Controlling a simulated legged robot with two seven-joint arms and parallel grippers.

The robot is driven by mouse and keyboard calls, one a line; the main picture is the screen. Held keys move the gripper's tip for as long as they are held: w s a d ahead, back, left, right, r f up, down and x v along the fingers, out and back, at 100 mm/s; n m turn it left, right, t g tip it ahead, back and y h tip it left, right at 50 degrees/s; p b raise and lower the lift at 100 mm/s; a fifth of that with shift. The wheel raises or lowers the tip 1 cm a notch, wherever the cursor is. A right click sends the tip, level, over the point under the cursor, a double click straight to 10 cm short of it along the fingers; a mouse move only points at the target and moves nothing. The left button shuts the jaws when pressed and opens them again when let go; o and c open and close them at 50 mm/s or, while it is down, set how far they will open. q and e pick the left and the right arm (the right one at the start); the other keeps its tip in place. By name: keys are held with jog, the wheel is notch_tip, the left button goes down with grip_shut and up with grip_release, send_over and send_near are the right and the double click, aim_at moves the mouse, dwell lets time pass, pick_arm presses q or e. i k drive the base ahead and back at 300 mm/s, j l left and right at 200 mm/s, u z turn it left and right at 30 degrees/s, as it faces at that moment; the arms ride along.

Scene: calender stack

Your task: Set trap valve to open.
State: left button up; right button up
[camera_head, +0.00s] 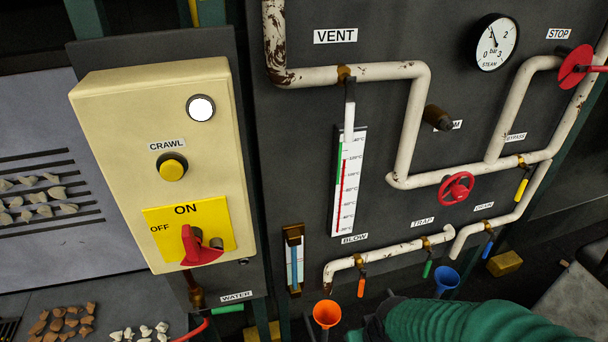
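The TRAP label (422,221) is on the dark panel, right of centre in the head view. Below it, the trap valve's green handle (428,264) hangs down from a brass fitting (426,243) on the white pipe. The handle lies across the pipe's run. My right arm, in a green sleeve, comes in from the lower right. Its dark gripper (372,326) is at the bottom edge, below and left of the green handle and apart from it. Its fingers are not clear. My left gripper is not in view.
An orange handle (361,285) by BLOW hangs to the left, a blue handle (488,248) by DRAIN to the right. An orange funnel (326,314) and a blue funnel (447,280) stand below. A red handwheel (456,188) is above. A cream control box (160,165) juts out at left.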

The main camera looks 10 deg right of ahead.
aim_at(431, 253)
jog(key=z, duration=1.35)
